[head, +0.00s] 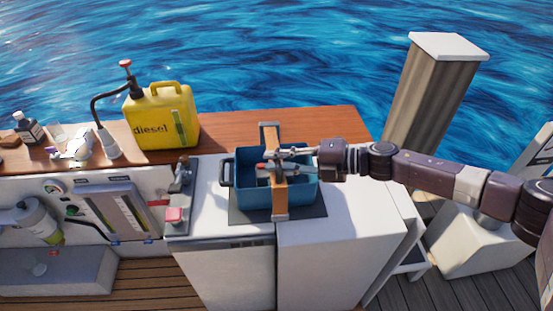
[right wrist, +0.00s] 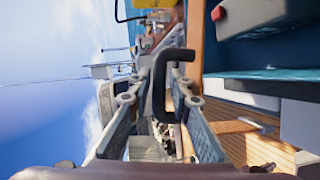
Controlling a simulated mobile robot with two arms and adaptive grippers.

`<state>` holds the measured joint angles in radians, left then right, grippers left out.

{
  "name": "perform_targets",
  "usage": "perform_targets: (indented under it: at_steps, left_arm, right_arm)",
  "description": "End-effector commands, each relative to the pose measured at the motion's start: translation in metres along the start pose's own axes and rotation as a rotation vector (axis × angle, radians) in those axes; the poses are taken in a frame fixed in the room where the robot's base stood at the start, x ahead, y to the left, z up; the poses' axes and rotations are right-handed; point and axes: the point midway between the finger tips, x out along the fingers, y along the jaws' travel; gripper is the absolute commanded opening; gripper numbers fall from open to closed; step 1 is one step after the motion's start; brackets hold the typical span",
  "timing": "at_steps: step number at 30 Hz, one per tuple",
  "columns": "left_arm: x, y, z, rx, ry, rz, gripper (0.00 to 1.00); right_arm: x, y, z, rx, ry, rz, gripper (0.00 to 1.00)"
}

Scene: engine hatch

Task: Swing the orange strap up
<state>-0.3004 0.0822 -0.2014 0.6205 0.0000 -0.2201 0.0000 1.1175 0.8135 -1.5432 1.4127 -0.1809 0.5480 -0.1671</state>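The orange strap (head: 279,190) lies across the top of a blue box (head: 249,190), running from a grey bracket at the back to a grey end at the front. My right gripper (head: 272,161) reaches in from the right at the strap's middle, and its fingers look spread. I cannot tell whether they touch the strap. In the right wrist view, the two fingers (right wrist: 168,98) stand apart, with a bent black handle (right wrist: 160,75) showing between them. My left gripper is not in view.
The box stands on a dark mat (head: 316,210) on a white cabinet (head: 345,235). A yellow diesel can (head: 160,118) with a pump stands on the wooden top at the left. A tall post (head: 430,95) stands behind my right arm. Water lies beyond.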

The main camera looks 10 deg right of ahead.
Motion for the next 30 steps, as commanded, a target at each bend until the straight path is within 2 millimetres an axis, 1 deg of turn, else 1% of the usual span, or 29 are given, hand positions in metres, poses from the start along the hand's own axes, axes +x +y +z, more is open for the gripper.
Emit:
perform_targets:
  at_steps: [5,10,11,23,26,30]
  left_arm:
    - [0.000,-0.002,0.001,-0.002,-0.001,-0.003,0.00]
    - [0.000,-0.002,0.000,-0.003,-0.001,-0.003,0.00]
    - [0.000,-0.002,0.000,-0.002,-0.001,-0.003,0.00]
    - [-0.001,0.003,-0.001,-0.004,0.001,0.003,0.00]
    - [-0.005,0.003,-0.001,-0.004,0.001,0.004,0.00]
    - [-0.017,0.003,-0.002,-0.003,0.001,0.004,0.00]
  right_arm:
    - [0.000,-0.001,0.000,0.001,0.000,0.000,0.19]
    - [0.000,0.000,0.000,0.001,0.000,0.000,0.01]
    - [0.000,0.000,0.000,0.001,0.000,0.000,0.00]
    - [0.000,0.001,0.000,0.003,0.000,0.000,0.00]
    - [-0.001,0.005,0.001,0.011,0.002,-0.004,0.00]
    - [-0.002,0.018,0.003,0.039,0.008,-0.016,0.00]
